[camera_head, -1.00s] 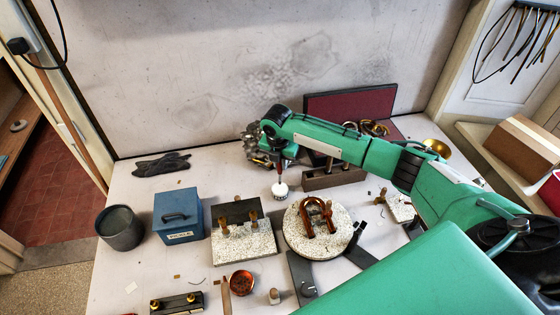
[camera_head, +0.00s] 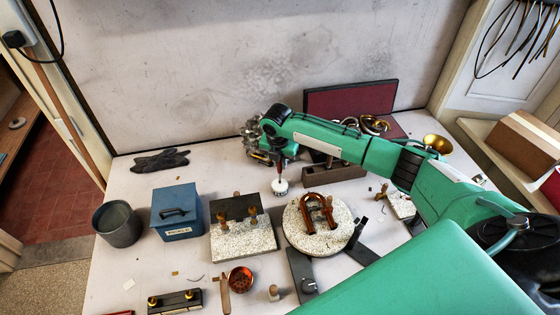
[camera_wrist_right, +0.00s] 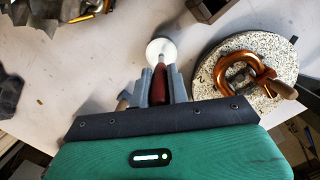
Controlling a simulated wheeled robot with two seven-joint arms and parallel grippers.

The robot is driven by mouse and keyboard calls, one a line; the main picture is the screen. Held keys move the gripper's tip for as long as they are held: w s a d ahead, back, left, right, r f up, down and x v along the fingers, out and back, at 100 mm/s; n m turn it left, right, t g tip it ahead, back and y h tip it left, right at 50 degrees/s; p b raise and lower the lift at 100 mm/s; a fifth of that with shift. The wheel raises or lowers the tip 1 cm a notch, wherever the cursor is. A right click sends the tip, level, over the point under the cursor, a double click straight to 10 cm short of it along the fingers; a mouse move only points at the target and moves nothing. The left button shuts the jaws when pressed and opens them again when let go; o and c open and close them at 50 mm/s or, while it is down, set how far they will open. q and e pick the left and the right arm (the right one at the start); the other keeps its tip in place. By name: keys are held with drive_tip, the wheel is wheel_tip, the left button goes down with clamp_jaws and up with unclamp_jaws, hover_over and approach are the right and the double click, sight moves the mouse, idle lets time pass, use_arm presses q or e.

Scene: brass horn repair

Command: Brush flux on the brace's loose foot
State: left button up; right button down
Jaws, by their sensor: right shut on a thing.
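My right gripper (camera_head: 278,155) points down at the back middle of the table. It is shut on the red-handled brush (camera_head: 282,169), which also shows between the fingers in the right wrist view (camera_wrist_right: 177,88). The brush stands above a small white pot (camera_head: 280,187), seen also in the wrist view (camera_wrist_right: 162,48). Its tip is hidden, so I cannot tell whether it is in the pot. The orange-brown U-shaped tube (camera_head: 306,222) lies on a round speckled board (camera_head: 300,241), with small clips on it. The brace and its loose foot are too small to make out. My left gripper is out of view.
A speckled block (camera_head: 228,246) with brass-coloured pegs and a blue box (camera_head: 177,208) stand to the left of the board. A grey cup (camera_head: 118,224) is at the left. A copper-coloured dish (camera_head: 241,279) lies in front. A wooden block (camera_head: 336,175) stands behind.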

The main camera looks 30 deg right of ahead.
drive_tip(key=shift+f, duration=0.5)
drive_tip(key=shift+f, duration=0.1)
idle(1.9)
wheel_tip(320, 180, up, 5)
drive_tip(key=p, duration=0.5)
drive_tip(key=shift+r+p, duration=0.8)
drive_tip(key=shift+r, duration=0.35)
drive_tip(key=shift+f, duration=0.1)
